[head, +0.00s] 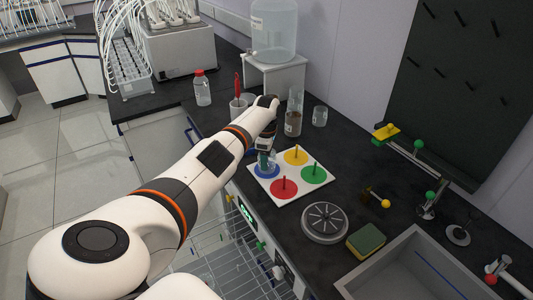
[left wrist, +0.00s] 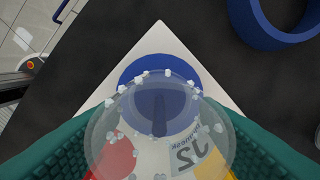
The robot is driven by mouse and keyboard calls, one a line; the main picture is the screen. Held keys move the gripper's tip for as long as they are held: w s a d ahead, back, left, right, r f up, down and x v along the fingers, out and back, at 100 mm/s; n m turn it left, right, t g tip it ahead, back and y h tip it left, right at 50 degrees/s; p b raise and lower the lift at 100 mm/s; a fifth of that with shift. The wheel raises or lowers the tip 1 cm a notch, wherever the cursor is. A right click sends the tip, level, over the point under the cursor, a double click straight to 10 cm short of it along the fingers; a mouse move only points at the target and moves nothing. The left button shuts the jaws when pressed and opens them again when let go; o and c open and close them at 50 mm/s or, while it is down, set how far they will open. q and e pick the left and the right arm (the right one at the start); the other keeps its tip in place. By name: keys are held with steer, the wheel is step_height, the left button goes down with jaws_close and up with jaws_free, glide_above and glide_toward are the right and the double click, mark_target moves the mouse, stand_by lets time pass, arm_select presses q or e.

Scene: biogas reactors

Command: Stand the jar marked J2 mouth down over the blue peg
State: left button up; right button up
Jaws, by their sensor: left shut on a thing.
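The clear jar marked J2 (left wrist: 160,125) is held between the teal pads of my left gripper (head: 266,153). Its label reads upside down in the left wrist view, and whitish bits cling to the glass. The blue disc (left wrist: 138,66) lies beneath the jar, and the dark blue peg (left wrist: 159,112) shows through the glass. In the head view the jar (head: 266,162) is over the blue disc (head: 267,172). I cannot tell whether the jar's rim touches the board or how far down the peg it sits. My right gripper is not in view.
The white board (head: 263,188) also bears yellow (head: 296,157), green (head: 314,175) and red (head: 284,189) discs with pegs. A blue ring (left wrist: 250,27) lies near it. Glass vessels (head: 293,124) stand behind; a round drain plate (head: 325,222), sponge (head: 366,241) and sink (head: 408,262) are right.

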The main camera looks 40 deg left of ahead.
arm_select(q)
steer(key=o, duration=1.1)
step_height(320, 180, up, 12)
steer(key=shift+r+b, duration=0.1)
steer(key=shift+b, duration=0.3)
